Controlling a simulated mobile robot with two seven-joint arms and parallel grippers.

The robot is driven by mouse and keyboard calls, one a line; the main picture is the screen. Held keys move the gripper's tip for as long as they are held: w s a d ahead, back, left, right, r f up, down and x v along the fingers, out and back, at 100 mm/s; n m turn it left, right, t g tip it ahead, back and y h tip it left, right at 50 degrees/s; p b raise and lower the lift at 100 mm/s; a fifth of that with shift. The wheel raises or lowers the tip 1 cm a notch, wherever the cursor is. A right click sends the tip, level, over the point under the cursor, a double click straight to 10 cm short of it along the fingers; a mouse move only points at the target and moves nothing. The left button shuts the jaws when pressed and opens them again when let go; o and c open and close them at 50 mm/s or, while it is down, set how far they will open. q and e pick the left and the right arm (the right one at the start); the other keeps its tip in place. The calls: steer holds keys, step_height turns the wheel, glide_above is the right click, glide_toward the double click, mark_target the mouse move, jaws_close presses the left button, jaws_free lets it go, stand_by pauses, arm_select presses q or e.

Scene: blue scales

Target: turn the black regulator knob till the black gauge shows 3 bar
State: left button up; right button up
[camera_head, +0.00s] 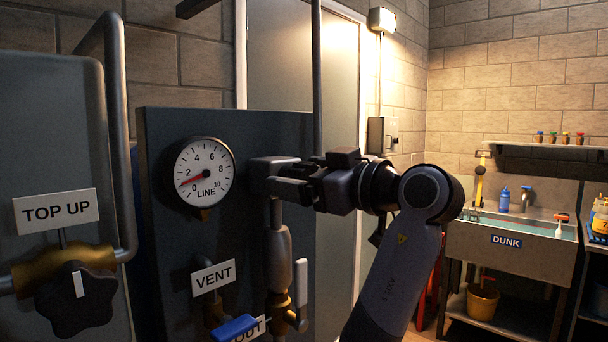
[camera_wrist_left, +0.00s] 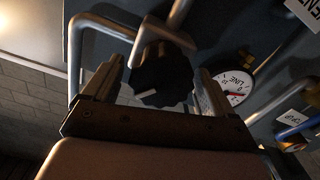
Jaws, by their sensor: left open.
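The black knob with a white mark (camera_wrist_left: 162,75) sits between the two fingers of my left gripper (camera_wrist_left: 160,88). I cannot tell whether the fingers touch it. In the head view my open left gripper (camera_head: 290,183) is just right of the gauge and hides this knob. My right gripper is in neither view.
A second black knob (camera_head: 77,298) sits on a brass valve under the TOP UP sign (camera_head: 56,210). Below the gauge are a VENT sign (camera_head: 213,277) and a blue lever (camera_head: 231,328). A vertical pipe (camera_head: 317,80) rises behind my gripper. A DUNK sink (camera_head: 510,250) stands at right.

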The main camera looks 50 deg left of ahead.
arm_select(q)
steer(key=c, duration=1)
steer(key=shift+o, duration=0.2)
steer(key=shift+w+m, duration=0.1)
steer(key=shift+m, duration=1)
steer(key=shift+w+m, duration=0.1)
steer(key=shift+m, duration=1.6)
steer(key=o, duration=1)
steer(key=shift+c, duration=0.2)
steer(key=d+b, duration=0.2)
steer(key=d, duration=0.5)
steer(key=shift+w, duration=0.4)
